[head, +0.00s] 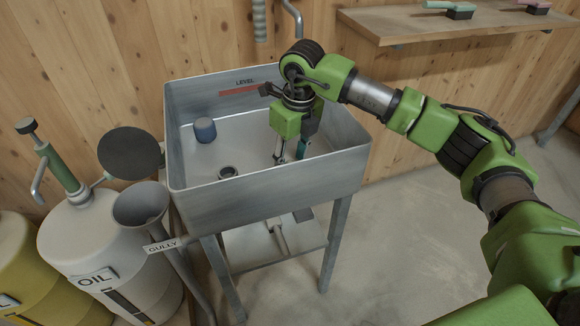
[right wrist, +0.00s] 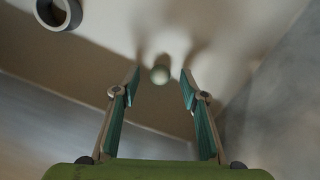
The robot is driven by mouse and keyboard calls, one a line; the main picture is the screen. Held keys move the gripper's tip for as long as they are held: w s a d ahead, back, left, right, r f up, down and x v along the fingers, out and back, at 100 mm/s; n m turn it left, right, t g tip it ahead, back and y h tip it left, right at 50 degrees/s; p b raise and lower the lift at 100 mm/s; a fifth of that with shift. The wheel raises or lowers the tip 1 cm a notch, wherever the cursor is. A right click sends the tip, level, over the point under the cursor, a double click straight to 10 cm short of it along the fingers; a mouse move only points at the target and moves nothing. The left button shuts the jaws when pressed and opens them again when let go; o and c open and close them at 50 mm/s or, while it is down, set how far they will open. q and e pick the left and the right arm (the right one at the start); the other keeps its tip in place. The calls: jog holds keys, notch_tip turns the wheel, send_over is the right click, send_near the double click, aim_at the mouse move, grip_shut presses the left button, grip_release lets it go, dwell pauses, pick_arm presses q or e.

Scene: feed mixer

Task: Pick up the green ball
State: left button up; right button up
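The small grey-green ball (right wrist: 160,75) shows in the right wrist view, on the pale sink floor between the tips of my right gripper (right wrist: 160,76). A gap shows on each side of it, so the fingers are open and do not hold it. How far beyond the tips it lies, I cannot tell. In the head view my right gripper (head: 291,156) points down inside the metal sink (head: 262,205), in its right part. I cannot make out the ball there; the gripper or the front wall may hide it. My left gripper is in neither view.
A blue cup-like object (head: 205,130) stands at the sink's back left. The round drain (head: 228,172) is left of the gripper; its ring also shows in the wrist view (right wrist: 58,14). The sink walls surround the gripper. A funnel (head: 141,205) and oil tank (head: 95,245) stand left.

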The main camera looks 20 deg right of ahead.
jog(key=shift+f, duration=0.55)
jog(key=c, duration=0.9)
jog(key=shift+r, duration=0.1)
